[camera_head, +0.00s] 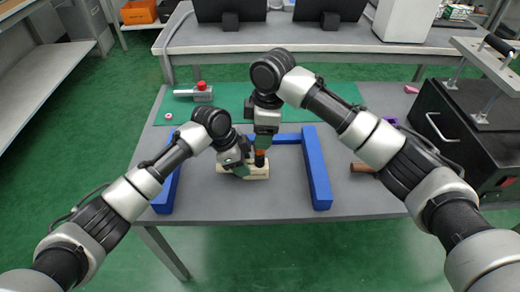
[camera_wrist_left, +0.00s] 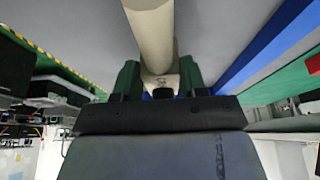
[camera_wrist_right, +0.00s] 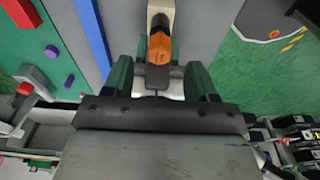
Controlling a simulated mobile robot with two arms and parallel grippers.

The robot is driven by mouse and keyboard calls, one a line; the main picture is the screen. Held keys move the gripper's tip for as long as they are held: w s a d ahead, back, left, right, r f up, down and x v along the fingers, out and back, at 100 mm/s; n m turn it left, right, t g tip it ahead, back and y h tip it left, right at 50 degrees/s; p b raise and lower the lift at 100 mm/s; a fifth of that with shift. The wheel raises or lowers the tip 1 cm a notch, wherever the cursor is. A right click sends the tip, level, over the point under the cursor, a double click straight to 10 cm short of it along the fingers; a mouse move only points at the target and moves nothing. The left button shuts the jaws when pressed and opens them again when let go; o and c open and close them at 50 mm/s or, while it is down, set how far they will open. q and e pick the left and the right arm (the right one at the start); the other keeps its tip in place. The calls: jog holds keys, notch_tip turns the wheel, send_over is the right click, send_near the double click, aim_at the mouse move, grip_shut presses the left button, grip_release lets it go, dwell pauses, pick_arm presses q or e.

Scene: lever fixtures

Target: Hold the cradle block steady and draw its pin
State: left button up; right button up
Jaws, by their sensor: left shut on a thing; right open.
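The beige cradle block (camera_head: 258,174) lies on the grey table between the side bars of a blue frame. My left gripper (camera_head: 240,169) is shut on the block at its left part; the block runs between the fingers in the left wrist view (camera_wrist_left: 153,35). The pin, with an orange and dark grip (camera_head: 260,158), stands up from the block. My right gripper (camera_head: 261,143) is open just above it, pointing down. In the right wrist view the orange pin (camera_wrist_right: 160,45) shows between the spread fingers, with gaps at both sides. The pin's lower part is hidden.
The blue frame's right bar (camera_head: 317,168) and left bar (camera_head: 166,190) flank the block. A green mat (camera_head: 228,101) lies behind, with a red-knobbed fixture (camera_head: 201,91). A brown cylinder (camera_head: 362,168) and a black lever box (camera_head: 455,125) are to the right.

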aim_at(259, 151)
jog(key=shift+a+f, duration=0.2)
jog(key=shift+f, duration=1.5)
jog(key=shift+a+f, duration=0.2)
jog(key=shift+f, duration=1.5)
grip_shut()
pick_arm(q)
jog(key=shift+d, duration=0.1)
pick_arm(e)
jog(key=shift+a+r, duration=0.15)
jog(key=shift+r, duration=0.75)
pick_arm(q)
jog(key=shift+s+f, duration=0.1)
jog(key=shift+s, duration=0.05)
pick_arm(e)
jog(key=shift+a+r, duration=0.1)
jog(key=shift+r, duration=1.8)
jog(key=shift+d, duration=0.2)
